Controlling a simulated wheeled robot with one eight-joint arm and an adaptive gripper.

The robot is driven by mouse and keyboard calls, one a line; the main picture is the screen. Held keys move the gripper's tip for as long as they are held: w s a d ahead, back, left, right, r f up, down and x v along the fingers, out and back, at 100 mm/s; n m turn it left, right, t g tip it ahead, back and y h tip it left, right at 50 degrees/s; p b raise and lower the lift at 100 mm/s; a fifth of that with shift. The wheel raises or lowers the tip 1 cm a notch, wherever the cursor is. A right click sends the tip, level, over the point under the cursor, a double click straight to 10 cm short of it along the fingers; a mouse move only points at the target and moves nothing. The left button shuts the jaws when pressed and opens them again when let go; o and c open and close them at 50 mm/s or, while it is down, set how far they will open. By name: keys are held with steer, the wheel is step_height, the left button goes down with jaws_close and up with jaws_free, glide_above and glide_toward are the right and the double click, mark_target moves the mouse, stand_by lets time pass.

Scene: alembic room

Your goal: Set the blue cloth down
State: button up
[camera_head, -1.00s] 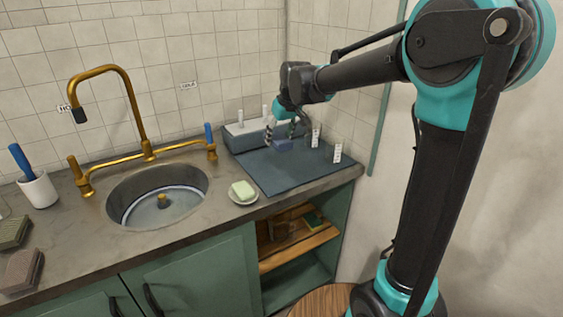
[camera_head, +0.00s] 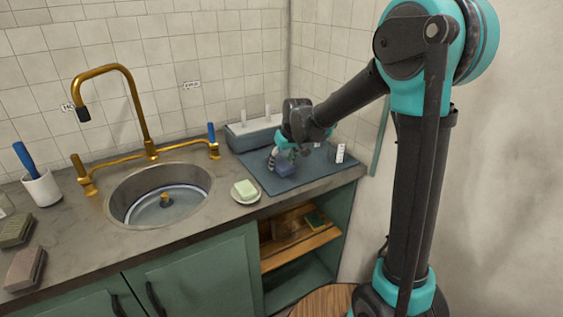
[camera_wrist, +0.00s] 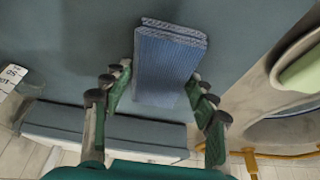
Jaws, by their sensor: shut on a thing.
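The blue cloth (camera_wrist: 170,62) is a folded, ribbed block between the fingers of my gripper (camera_wrist: 158,92) in the wrist view. My gripper (camera_head: 283,160) is shut on it. In the head view the cloth (camera_head: 285,171) shows as a small blue block just below the fingertips, over the dark blue-grey mat (camera_head: 318,172) right of the sink. It is low over the mat; I cannot tell whether it touches. My gripper hides part of it in the head view.
A pale green soap on a white dish (camera_head: 245,191) sits left of the mat. A grey-blue box rack (camera_head: 245,138) with white pegs stands behind it. The sink (camera_head: 160,205) with brass taps is farther left. A white label (camera_head: 340,153) stands at the mat's right. The mat's front is clear.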

steer(key=o, duration=1)
steer(key=shift+f, duration=0.1)
steer(key=v, duration=1.2)
steer(key=s+d+f+m+h, duration=0.1)
steer(key=s+d+f+m, duration=0.1)
steer(key=s+d+f, duration=0.4)
steer(key=s+d+f+m, duration=0.2)
steer(key=s+d+f, duration=0.4)
steer(key=s+d, duration=0.3)
steer(key=s+d+f+m+h, duration=0.1)
steer(key=s+d+f+m, duration=0.1)
steer(key=s+d+f, duration=0.4)
steer(key=shift+s+d+m+h, duration=0.3)
steer(key=shift+s+d+m, duration=0.1)
steer(key=shift+s+d, duration=0.45)
steer(key=shift+a, duration=0.1)
